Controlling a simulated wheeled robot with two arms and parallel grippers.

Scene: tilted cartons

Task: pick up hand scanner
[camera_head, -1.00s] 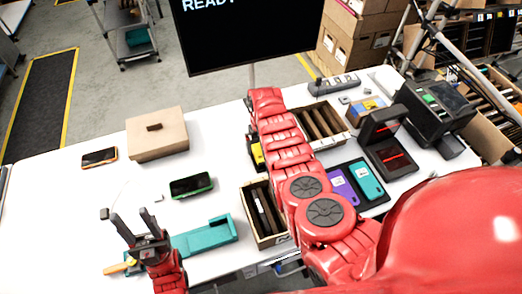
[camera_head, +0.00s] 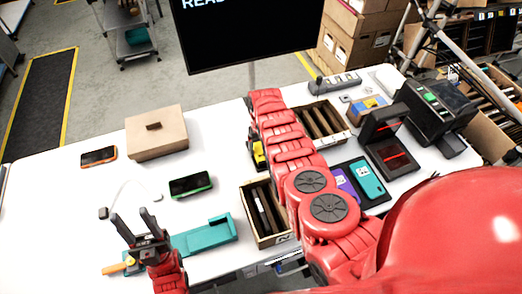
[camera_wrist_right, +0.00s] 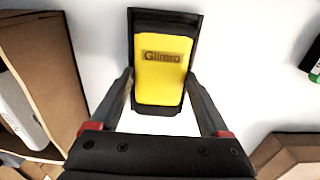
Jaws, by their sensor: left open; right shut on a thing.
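The hand scanner is a yellow and black block with the label "Glimro". It fills the middle of the right wrist view (camera_wrist_right: 160,85), its yellow face toward the camera, and in the head view it shows small (camera_head: 259,153) beside my right arm. My right gripper (camera_wrist_right: 160,98) is shut on the scanner, one finger along each side. In the head view my red right arm partly hides this grip. My left gripper (camera_head: 133,216) is open and empty, above the table's front left, near a teal tray (camera_head: 210,237).
A wooden box with dark slots (camera_head: 263,220) stands just in front of the scanner, and another slotted box (camera_head: 322,122) is to its right. A monitor (camera_head: 250,30) stands behind.

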